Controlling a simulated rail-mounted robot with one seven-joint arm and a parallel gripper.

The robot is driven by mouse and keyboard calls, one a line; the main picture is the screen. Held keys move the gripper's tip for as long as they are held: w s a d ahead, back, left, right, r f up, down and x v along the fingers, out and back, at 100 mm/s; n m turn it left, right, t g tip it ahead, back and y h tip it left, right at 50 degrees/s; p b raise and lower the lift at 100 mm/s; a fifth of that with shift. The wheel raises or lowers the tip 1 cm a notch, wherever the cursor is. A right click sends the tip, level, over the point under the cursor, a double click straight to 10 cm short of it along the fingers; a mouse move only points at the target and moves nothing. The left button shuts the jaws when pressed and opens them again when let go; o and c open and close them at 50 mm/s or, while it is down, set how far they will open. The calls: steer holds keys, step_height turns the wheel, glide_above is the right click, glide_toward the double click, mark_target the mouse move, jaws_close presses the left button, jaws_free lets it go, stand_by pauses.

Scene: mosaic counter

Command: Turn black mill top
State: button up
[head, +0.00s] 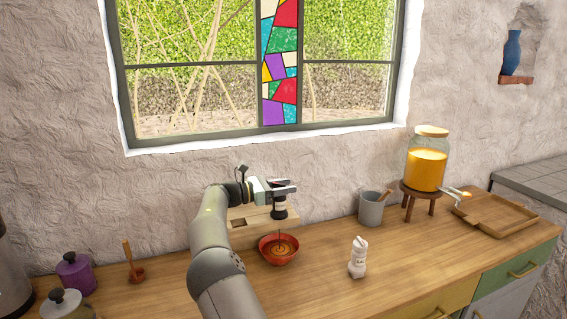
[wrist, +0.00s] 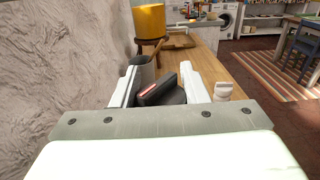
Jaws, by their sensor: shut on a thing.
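The black mill (head: 279,208) is upright above the red bowl (head: 279,250), at the right end of a wooden rack. My gripper (head: 281,187) is shut on the mill's top. In the wrist view, the black top (wrist: 172,97) with a reddish strip sits between the two white fingers. A thin dark line runs from under the mill down to the bowl, which has something brown inside. The mill's lower part is small in the head view and hidden in the wrist view.
The wooden rack (head: 242,223) stands against the wall. A white bottle (head: 357,259), a grey cup (head: 371,211) and an orange-filled jar (head: 426,168) on a stool stand to the right. A purple pot (head: 75,274) is at left. The counter's front middle is clear.

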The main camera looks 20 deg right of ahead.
steer(key=m+g+p, duration=0.1)
steer(key=g+p, duration=0.1)
steer(key=p, duration=0.1)
steer(key=shift+s+r, duration=0.1)
steer(key=shift+r, duration=0.05)
steer(key=shift+m+g+y+p, duration=0.3)
steer(key=shift+p, duration=0.5)
steer(key=shift+f, duration=0.35)
steer(key=o, duration=1)
steer(key=shift+r, duration=0.1)
steer(key=shift+a, duration=0.1)
